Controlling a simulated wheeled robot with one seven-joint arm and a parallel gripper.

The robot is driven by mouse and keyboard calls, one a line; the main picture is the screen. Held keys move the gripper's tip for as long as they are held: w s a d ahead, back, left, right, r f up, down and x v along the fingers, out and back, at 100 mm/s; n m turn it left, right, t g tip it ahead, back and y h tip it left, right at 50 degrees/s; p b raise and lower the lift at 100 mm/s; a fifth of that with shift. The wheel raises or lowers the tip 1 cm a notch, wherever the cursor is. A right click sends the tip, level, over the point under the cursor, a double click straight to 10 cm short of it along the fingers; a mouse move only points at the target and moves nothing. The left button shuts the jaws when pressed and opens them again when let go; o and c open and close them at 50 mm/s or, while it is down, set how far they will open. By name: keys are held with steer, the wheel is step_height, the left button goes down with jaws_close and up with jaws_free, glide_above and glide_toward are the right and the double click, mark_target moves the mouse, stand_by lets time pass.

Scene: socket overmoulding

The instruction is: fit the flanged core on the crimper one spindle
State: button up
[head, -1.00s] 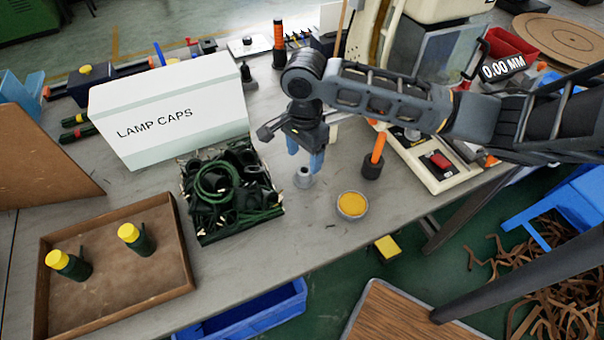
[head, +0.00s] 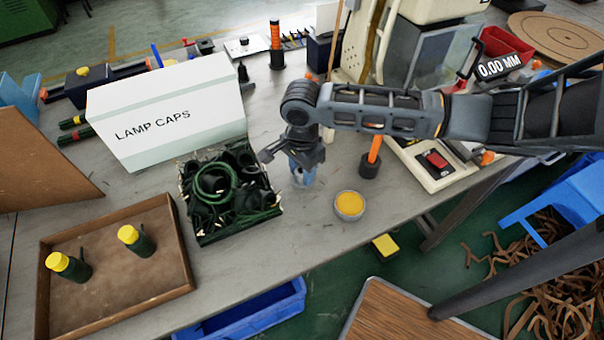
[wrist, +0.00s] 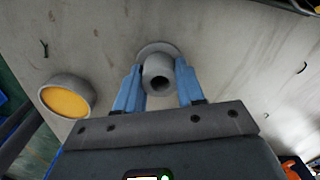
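The flanged core is a grey hollow piece with a round flange, standing on the bench; it shows in the wrist view (wrist: 158,76). My gripper (head: 303,178) points down over it, just right of the crate of green parts. In the wrist view the two blue fingers (wrist: 157,84) are apart on either side of the core's tube, with narrow gaps at the tips. In the head view the fingers largely hide the core. A beige machine (head: 440,175) with a red switch stands behind my arm; I cannot tell whether it is crimper one. No spindle is clearly visible.
A round dish of yellow material (head: 349,206) stands close to the right of my gripper. An orange-handled tool (head: 371,160) stands upright behind it. A crate of green parts (head: 205,240), a LAMP CAPS box (head: 170,115) and a brown tray (head: 110,220) lie left.

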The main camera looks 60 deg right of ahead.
steer(key=c, duration=0.5)
steer(key=shift+r, duration=0.1)
